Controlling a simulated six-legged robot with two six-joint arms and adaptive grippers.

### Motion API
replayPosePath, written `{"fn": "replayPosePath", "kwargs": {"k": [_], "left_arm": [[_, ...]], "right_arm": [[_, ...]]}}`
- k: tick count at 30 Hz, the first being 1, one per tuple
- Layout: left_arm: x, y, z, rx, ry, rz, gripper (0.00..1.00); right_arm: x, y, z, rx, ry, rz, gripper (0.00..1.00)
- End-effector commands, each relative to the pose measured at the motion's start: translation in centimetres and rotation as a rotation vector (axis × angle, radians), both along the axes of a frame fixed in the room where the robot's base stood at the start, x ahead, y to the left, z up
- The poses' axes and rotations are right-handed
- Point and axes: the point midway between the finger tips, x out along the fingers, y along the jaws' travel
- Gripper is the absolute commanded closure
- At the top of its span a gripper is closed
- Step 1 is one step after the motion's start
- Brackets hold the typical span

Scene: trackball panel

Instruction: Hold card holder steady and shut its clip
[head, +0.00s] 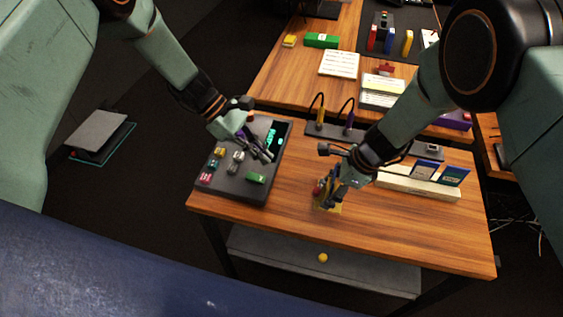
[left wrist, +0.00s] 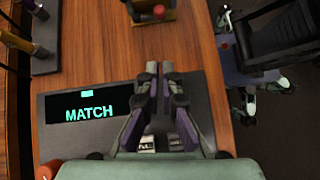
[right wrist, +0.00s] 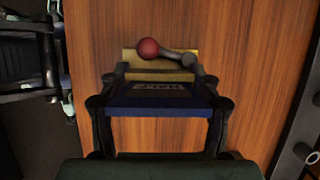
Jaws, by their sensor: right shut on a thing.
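The card holder is a small yellow stand (head: 328,208) near the table's front edge, with a lever clip ending in a red ball. It also shows in the right wrist view (right wrist: 160,57), the red ball (right wrist: 148,47) lying across its top, and at the top of the left wrist view (left wrist: 150,5). My right gripper (head: 330,190) is shut on a blue card (right wrist: 160,97) at the holder; its fingers grip the card's two sides. Whether the card is seated is hidden. My left gripper (left wrist: 160,72) is over the dark panel, fingers together and empty, apart from the holder.
The dark panel (head: 235,187) has coloured blocks and a screen reading MATCH (left wrist: 90,112). Behind the right gripper stand a pale rack (head: 420,186) with blue cards and a dark bar (head: 335,131) with cables. Wood between panel and holder is clear.

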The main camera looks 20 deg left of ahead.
Motion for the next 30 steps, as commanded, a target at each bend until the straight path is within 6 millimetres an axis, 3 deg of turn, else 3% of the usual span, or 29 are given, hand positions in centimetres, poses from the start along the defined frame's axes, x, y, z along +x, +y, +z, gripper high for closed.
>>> {"fn": "replayPosePath", "kwargs": {"k": [15,22,30], "left_arm": [[-0.9,-6.9,-6.5,0.001,0.001,-0.004,1.0],[-1.2,-9.7,-6.3,0.001,-0.001,-0.004,1.0],[-1.3,-10.4,-6.3,0.0,0.0,0.0,1.0]], "right_arm": [[0.0,0.0,0.0,0.0,0.0,0.0,0.61],[0.0,0.0,0.0,0.0,0.0,0.0,0.61],[0.0,0.0,0.0,0.0,0.0,0.0,0.61]]}}
